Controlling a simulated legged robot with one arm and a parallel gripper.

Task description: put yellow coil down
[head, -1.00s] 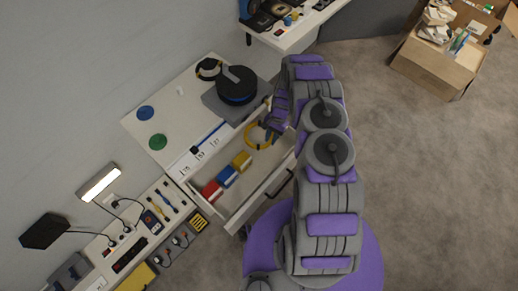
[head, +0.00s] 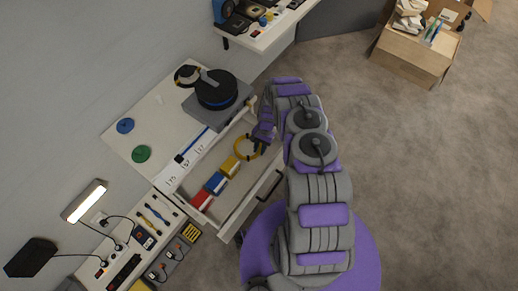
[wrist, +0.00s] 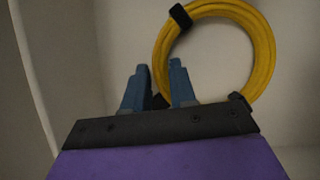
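The yellow coil (head: 235,148) is a ring of cable lying at the right end of the open drawer (head: 233,215). In the wrist view the yellow coil (wrist: 266,50) lies on the pale drawer floor, with a black tie at its top left and another dark tie at its lower right. My gripper (wrist: 160,72) has its two blue fingers apart, with a gap between the tips. The fingers are at the coil's lower left side; I cannot tell whether they touch it. In the head view my gripper (head: 264,138) is at the coil's right edge, inside the drawer.
Red (head: 202,198), blue (head: 215,183) and yellow (head: 230,166) boxes stand in the drawer left of the coil. A carton (head: 410,58) stands at the upper right; grey floor is clear at right.

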